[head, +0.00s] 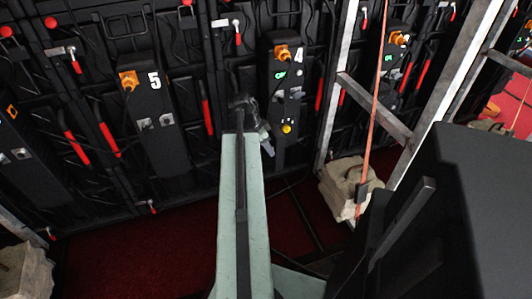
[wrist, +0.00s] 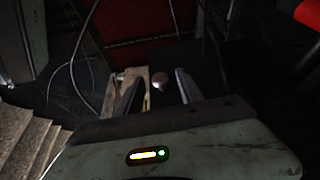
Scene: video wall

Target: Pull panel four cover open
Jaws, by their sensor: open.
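The panel four cover (head: 283,95) is a tall black box marked with a white 4, right of centre in the head view. It has an orange connector on top, a small green display and a yellow round spot near its lower end. My gripper (head: 266,140) is beside the lower left edge of this box, partly hidden by my arm. In the wrist view my gripper (wrist: 158,88) is open, with its two fingers apart.
A similar box marked 5 (head: 152,100) is to the left. A metal frame post (head: 338,80) stands right of panel four, with a pale sandbag (head: 343,185) at its foot. Red handles and cables line the wall. Dark red floor (head: 140,240) is open at lower left.

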